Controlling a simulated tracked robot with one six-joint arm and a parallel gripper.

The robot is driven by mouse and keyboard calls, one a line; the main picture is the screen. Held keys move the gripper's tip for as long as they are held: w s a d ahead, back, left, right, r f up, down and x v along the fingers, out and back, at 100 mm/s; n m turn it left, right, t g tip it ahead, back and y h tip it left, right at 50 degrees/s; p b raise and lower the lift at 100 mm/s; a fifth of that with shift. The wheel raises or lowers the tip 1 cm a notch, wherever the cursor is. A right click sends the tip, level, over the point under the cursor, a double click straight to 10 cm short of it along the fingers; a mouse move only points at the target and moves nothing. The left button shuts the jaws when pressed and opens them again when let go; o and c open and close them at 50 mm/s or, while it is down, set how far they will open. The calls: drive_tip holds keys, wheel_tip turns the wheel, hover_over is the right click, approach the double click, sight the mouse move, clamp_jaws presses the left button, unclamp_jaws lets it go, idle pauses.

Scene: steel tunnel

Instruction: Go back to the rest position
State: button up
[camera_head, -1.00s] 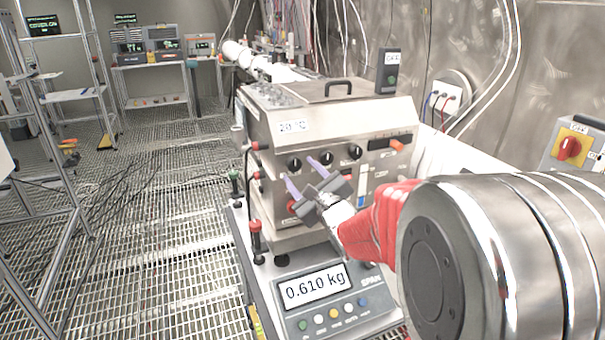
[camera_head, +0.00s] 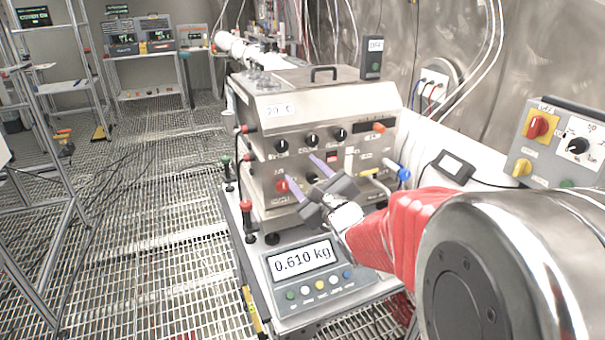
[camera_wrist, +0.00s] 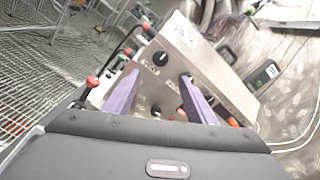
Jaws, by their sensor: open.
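My gripper (camera_head: 308,180) has two purple fingers spread apart with nothing between them. In the head view it is in front of the steel control box (camera_head: 292,98), above the scale, with the red-sleeved arm reaching in from the right. The wrist view shows my gripper (camera_wrist: 155,95) open, its fingers pointing at the box's knob panel (camera_wrist: 150,75). I cannot tell whether a fingertip touches the panel.
A scale (camera_head: 318,284) reading 0.610 kg lies below my gripper. A switch box (camera_head: 560,140) is at the right. Metal shelving (camera_head: 45,150) stands at the left; the grated floor between is mostly clear.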

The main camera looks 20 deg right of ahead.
idle(0.4)
drive_tip(key=s+d+f+n+g+h, duration=0.4)
drive_tip(key=s+f+n+g, duration=0.55)
drive_tip(key=f+n, duration=0.45)
drive_tip(key=s+a+r+n+g+y, duration=0.1)
drive_tip(key=s+a+r+n, duration=0.2)
drive_tip(key=s+a+n, duration=0.4)
drive_tip(key=s+a+r+n+g+y, duration=0.2)
drive_tip(key=s+a+n, duration=0.6)
drive_tip(key=s, duration=0.4)
drive_tip(key=shift+s+a+r+y, duration=0.25)
drive_tip(key=shift+a+r+y, duration=0.1)
drive_tip(key=shift+r, duration=0.25)
